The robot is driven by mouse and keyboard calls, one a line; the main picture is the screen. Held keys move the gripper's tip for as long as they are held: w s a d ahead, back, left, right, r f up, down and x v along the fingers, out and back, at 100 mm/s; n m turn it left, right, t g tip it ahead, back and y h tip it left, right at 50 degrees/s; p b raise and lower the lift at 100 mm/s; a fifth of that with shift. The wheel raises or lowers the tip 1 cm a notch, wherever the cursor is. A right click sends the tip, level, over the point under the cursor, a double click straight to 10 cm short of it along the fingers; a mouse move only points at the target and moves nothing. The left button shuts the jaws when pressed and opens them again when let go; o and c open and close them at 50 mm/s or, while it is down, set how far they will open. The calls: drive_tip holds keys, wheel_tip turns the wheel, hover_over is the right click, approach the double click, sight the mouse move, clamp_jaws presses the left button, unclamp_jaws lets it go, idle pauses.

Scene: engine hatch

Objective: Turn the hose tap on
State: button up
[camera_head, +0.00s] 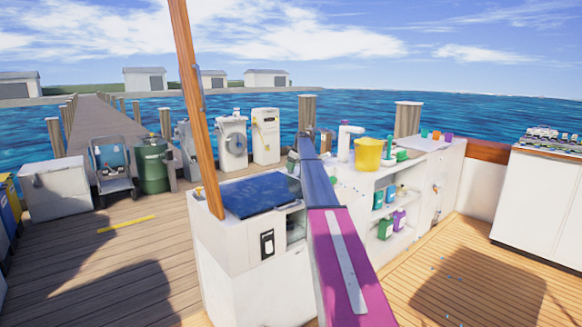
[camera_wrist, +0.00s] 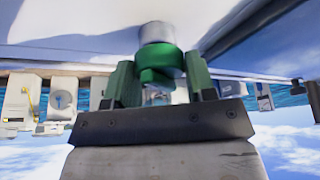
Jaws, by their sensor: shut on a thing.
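In the wrist view, which is upside down, a green knob (camera_wrist: 163,60) sits on a short pale grey stem (camera_wrist: 156,33) that meets a white surface. I take this knob to be the hose tap's handle. My gripper (camera_wrist: 160,72) has dark green fingers, one on each side of the knob, and is shut on it. Which way the knob is turned cannot be told. In the head view my arm runs up the middle, and I cannot clearly make out my gripper or the tap.
A yellow bucket (camera_head: 368,154) and a white-topped post (camera_head: 407,120) are right of my arm in the head view. Shelves with bottles (camera_head: 386,227) lie below the bucket. A wooden pole (camera_head: 197,110) rises on the left.

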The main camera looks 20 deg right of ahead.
drive_tip(key=n+g, duration=0.1)
drive_tip(key=n, duration=0.2)
drive_tip(key=shift+w+n+y, duration=0.1)
drive_tip(key=shift+n+y, duration=0.2)
drive_tip(key=shift+y, duration=0.1)
drive_tip(key=shift+n+g, duration=0.9)
drive_tip(key=shift+n, duration=0.9)
drive_tip(key=o, duration=0.9)
drive_tip(key=shift+d, duration=0.1)
drive_tip(key=v, duration=1)
drive_tip(key=shift+d+r, duration=0.2)
drive_tip(key=shift+r, duration=0.1)
